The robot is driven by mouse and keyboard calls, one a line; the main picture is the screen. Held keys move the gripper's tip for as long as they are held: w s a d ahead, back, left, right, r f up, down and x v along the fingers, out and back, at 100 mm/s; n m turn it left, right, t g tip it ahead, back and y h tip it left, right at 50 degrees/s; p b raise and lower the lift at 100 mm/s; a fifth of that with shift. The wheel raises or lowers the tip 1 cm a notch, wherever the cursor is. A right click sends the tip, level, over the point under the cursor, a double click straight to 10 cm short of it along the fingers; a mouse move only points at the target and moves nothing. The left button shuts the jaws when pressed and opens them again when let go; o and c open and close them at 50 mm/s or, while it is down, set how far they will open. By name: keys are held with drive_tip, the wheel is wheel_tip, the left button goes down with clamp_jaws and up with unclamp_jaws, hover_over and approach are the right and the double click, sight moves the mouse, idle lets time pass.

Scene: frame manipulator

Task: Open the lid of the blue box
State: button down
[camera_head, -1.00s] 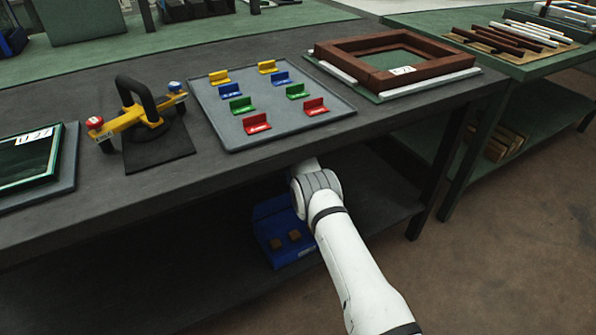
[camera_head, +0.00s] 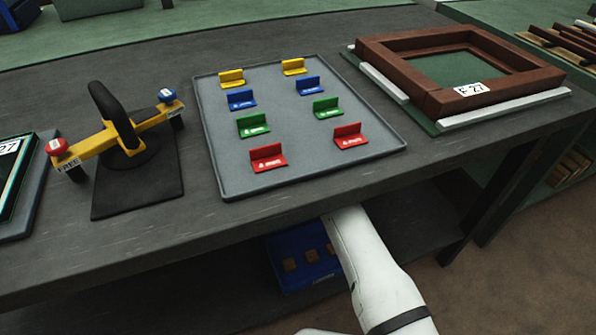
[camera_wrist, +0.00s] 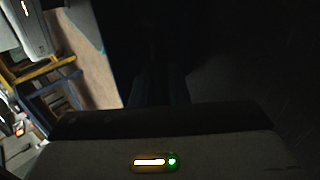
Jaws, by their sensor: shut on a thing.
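The blue box (camera_head: 284,247) sits on the lower shelf under the workbench in the head view, partly hidden by the bench edge and my arm. Brown blocks (camera_head: 312,256) show inside it, so its top is at least partly uncovered. My arm reaches down under the bench at the box's right side, and my gripper is hidden there. In the wrist view my gripper (camera_wrist: 160,85) is very dark, shut with its fingers at a dark blue panel (camera_wrist: 130,80), which looks like the box's lid. The exact contact and the lid's angle are too dark to tell.
The workbench top overhangs the shelf close to my arm. On it stand a grey tray (camera_head: 225,181) with coloured brackets, a brown frame (camera_head: 440,100) and a yellow-black handled tool (camera_head: 115,135). Open floor (camera_head: 510,265) lies at the right.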

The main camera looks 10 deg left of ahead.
drive_tip(key=shift+f, duration=0.3)
drive_tip(key=c, duration=1.6)
unclamp_jaws()
drive_tip(key=shift+c, duration=0.2)
drive_tip(key=shift+o, duration=1.2)
drive_tip(key=shift+r, duration=0.15)
drive_tip(key=shift+w, duration=0.1)
drive_tip(key=shift+r, duration=0.1)
